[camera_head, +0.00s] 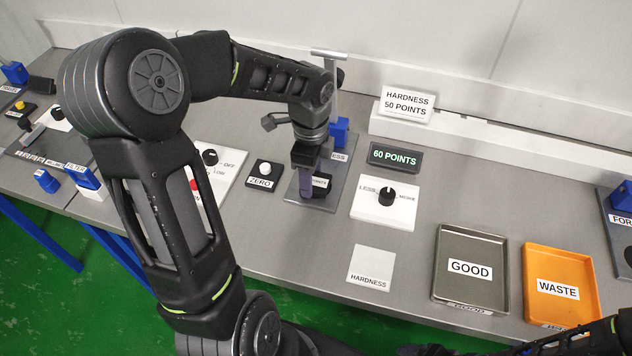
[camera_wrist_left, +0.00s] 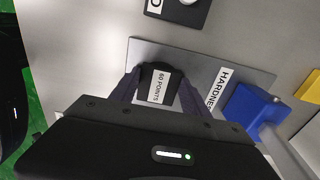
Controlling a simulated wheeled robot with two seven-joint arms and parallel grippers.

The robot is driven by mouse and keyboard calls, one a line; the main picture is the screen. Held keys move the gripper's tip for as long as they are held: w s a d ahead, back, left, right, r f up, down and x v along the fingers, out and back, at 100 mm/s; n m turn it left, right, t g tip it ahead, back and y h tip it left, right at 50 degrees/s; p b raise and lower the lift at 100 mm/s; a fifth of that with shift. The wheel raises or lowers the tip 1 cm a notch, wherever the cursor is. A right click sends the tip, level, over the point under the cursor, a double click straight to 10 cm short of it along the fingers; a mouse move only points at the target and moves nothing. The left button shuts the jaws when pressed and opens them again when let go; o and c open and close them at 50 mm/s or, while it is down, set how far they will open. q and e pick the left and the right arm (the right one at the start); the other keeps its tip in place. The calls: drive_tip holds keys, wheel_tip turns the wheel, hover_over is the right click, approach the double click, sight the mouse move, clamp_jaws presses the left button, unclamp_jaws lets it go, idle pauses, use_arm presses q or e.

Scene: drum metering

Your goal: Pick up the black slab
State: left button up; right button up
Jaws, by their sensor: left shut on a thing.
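The black slab (camera_wrist_left: 158,86) carries a white "60 POINTS" label and sits between my left fingers in the left wrist view. It also shows as a small dark block (camera_head: 321,184) in the head view, partly hidden by my gripper. My left gripper (camera_head: 306,189) points down and is shut on the slab, over the grey plate (camera_wrist_left: 205,62) of the hardness station. I cannot tell whether the slab still touches the plate. My right gripper is not in view; only dark parts of my right arm show at the bottom right.
A zero button (camera_head: 264,172) is left, a less/more knob (camera_head: 387,196) right. A display (camera_head: 394,158) reads 60 POINTS. A GOOD tray (camera_head: 441,284) and orange WASTE tray (camera_head: 531,300) lie right.

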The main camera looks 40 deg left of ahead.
use_arm(q)
drive_tip(key=c, duration=0.3)
wheel_tip(320, 180, up, 10)
drive_tip(key=shift+b, duration=0.35)
idle(0.6)
